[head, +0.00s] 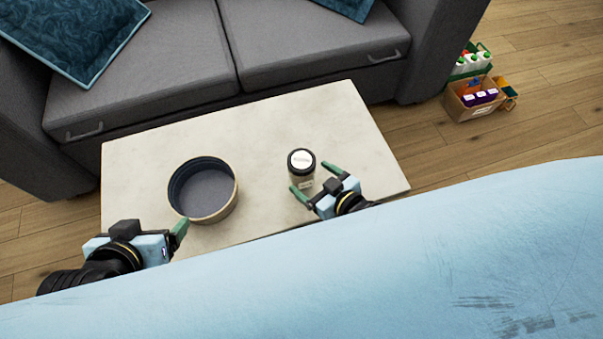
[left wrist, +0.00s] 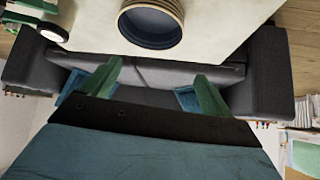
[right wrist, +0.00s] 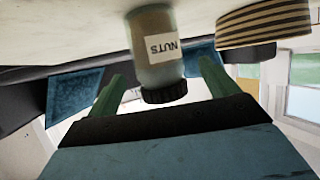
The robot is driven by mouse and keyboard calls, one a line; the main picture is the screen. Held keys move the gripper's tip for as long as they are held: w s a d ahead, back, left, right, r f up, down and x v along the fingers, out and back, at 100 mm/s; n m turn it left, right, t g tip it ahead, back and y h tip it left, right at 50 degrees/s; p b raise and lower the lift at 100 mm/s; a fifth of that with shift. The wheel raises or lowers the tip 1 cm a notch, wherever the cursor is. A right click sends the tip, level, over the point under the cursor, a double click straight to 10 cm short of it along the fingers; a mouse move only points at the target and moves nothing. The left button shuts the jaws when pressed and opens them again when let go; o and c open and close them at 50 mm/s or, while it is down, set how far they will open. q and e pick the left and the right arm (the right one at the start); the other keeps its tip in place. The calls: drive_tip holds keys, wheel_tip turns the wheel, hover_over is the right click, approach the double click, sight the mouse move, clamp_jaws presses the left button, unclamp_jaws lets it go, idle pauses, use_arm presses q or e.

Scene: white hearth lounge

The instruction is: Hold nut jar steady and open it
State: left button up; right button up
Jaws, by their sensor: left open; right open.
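The nut jar (head: 303,172) stands upright on the pale table, right of its middle, with a dark lid (head: 301,161) on top that bears a white disc.
A round dark-lined basket (head: 207,215) stands on the table (head: 260,125) between my grippers, left of the jar. A grey sofa (head: 170,62) is behind the table. Boxes with bottles (head: 472,97) are on the floor at right. The table's back is clear.

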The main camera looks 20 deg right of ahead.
drive_tip(key=shift+w+f, duration=0.1)
drive_tip(key=shift+w, duration=0.1)
drive_tip(key=shift+b+x, duration=0.8)
drive_tip(key=shift+x, duration=0.25)
drive_tip(key=b+x, duration=0.1)
drive_tip(key=x, duration=0.1)
drive_tip(key=shift+w+a, duration=0.1)
drive_tip(key=shift+w, duration=0.25)
drive_tip(key=shift+w+a, duration=0.1)
drive_tip(key=shift+w, duration=0.05)
drive_tip(key=c, duration=1.2)
use_arm(q)
drive_tip(key=w+d+r+t+h, duration=0.3)
drive_tip(key=w+r+t, duration=0.3)
drive_tip(key=r+t, duration=0.2)
wheel_tip(320, 180, up, 3)
drive_tip(key=shift+w+d+f, duration=0.2)
drive_tip(key=shift+w+d, duration=0.15)
drive_tip(key=shift+d, duration=0.25)
